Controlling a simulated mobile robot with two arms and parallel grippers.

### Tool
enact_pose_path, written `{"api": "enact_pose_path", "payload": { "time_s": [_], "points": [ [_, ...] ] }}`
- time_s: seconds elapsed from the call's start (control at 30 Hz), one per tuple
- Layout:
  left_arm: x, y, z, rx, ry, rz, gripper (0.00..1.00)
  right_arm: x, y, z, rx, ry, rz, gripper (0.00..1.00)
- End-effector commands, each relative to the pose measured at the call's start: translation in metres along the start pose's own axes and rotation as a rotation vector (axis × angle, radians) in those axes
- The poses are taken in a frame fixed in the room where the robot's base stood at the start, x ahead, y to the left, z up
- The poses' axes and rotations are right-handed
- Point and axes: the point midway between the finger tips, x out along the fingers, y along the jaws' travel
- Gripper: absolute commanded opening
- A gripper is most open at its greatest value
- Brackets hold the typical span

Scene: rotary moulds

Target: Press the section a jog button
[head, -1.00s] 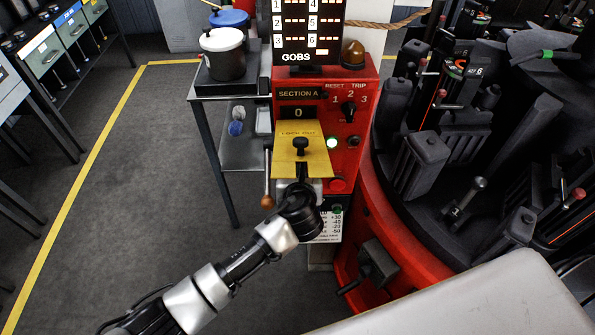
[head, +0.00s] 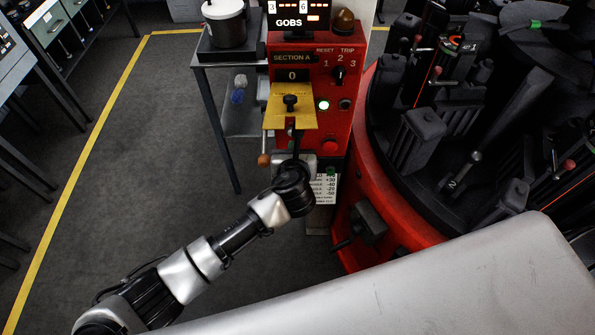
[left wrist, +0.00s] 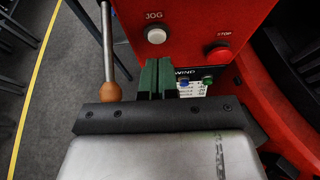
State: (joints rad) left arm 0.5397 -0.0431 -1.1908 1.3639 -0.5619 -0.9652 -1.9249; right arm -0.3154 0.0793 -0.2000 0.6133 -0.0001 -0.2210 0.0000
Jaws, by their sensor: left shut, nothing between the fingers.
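The jog button (left wrist: 156,35) is a round white button on the red Section A panel (head: 311,64), under the word JOG in the left wrist view. It is hidden in the head view behind the yellow lock-out plate (head: 290,118) and my gripper. My left gripper (left wrist: 158,64) is shut and empty. Its dark green fingertips lie just below the button in the left wrist view; I cannot tell whether they touch it. In the head view the left gripper (head: 297,138) is below the yellow plate. My right gripper is not in view.
A red stop button (left wrist: 218,53) is right of the jog button. Blue and green buttons (left wrist: 207,80) sit below. A wooden-knobbed lever (left wrist: 110,91) hangs at the left. The red round mould machine (head: 392,215) stands at the right; grey floor (head: 150,200) is open at the left.

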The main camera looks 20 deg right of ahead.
Motion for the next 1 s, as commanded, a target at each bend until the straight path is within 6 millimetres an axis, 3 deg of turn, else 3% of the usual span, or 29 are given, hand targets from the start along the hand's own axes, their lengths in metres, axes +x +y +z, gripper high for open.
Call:
{"api": "enact_pose_path", "payload": {
  "time_s": [0.13, 0.33, 0.5, 0.7, 1.0],
  "points": [
    [-0.02, 0.001, -0.001, -0.001, 0.002, 0.0, 0.0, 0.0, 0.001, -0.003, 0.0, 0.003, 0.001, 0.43],
    [-0.053, 0.0, -0.002, -0.001, 0.002, -0.001, 0.0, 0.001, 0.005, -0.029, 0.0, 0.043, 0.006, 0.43],
    [-0.074, -0.001, -0.002, 0.0, 0.003, -0.001, 0.0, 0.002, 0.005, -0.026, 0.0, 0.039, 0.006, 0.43],
    [-0.084, 0.0, -0.002, 0.0, 0.003, 0.0, 0.0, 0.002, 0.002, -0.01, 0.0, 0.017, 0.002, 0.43],
    [-0.084, 0.0, -0.001, 0.0, 0.003, 0.001, 0.0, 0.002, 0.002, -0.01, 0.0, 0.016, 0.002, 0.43]
  ]
}}
